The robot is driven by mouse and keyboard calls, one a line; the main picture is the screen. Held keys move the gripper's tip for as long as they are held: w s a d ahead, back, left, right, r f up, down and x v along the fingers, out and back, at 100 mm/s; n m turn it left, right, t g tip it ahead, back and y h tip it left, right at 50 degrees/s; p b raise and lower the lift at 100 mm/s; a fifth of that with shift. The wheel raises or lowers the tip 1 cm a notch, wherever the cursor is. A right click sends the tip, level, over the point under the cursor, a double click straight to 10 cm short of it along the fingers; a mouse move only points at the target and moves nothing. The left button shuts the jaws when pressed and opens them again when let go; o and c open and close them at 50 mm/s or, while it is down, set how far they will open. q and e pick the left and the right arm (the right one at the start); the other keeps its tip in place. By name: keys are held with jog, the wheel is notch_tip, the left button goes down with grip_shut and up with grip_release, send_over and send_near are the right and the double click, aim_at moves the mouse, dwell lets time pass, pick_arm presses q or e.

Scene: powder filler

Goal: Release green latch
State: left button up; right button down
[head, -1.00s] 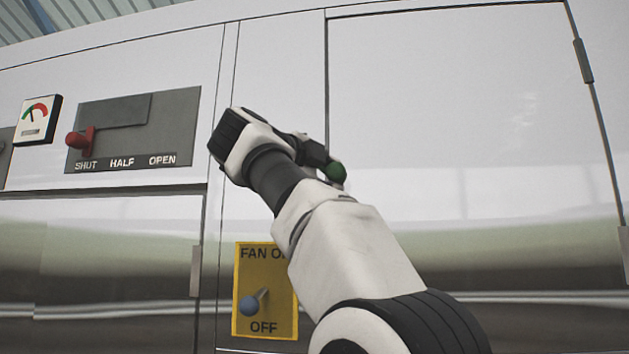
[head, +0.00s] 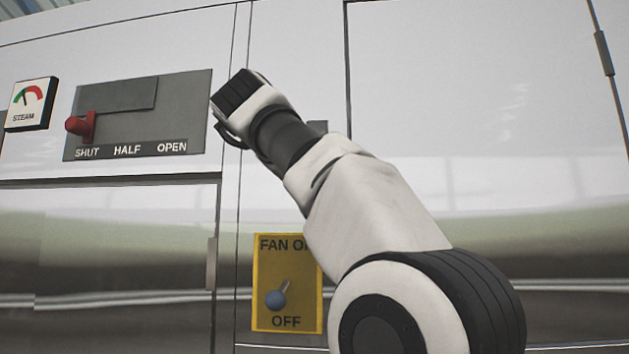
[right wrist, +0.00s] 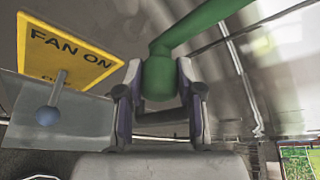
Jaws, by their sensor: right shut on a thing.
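The green latch handle (right wrist: 205,22) shows in the right wrist view as a thick green bar that slants up to the right from a rounded green end. My right gripper (right wrist: 159,82) has its two fingers on either side of that green end and is shut on it. In the head view, my right arm reaches up and left across the panel. Its wrist and forearm hide the jaws and the green latch there. My left gripper is in neither view.
A yellow fan switch plate (head: 260,290) with a blue-tipped lever (head: 277,298) sits below my right forearm. Left of my wrist is a grey slotted plate (head: 185,105) with a red knob (head: 78,125) at SHUT. A steam gauge (head: 30,104) is further left. A metal door (head: 480,90) fills the right.

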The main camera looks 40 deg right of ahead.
jog(key=shift+w+a+f+m+y, duration=0.2)
jog(key=shift+w+f+m+y, duration=0.1)
jog(key=shift+f, duration=0.1)
jog(key=c, duration=0.7)
grip_release()
jog(key=shift+a, duration=0.1)
jog(key=shift+c, duration=0.2)
jog(key=shift+a+r, duration=0.2)
jog(key=shift+a, duration=0.05)
jog(key=shift+s+a+r, duration=0.2)
jog(key=shift+s+a, duration=0.05)
jog(key=shift+a, duration=0.05)
jog(key=v, duration=0.6)
jog(key=shift+a, duration=0.2)
jog(key=shift+s+a, duration=0.1)
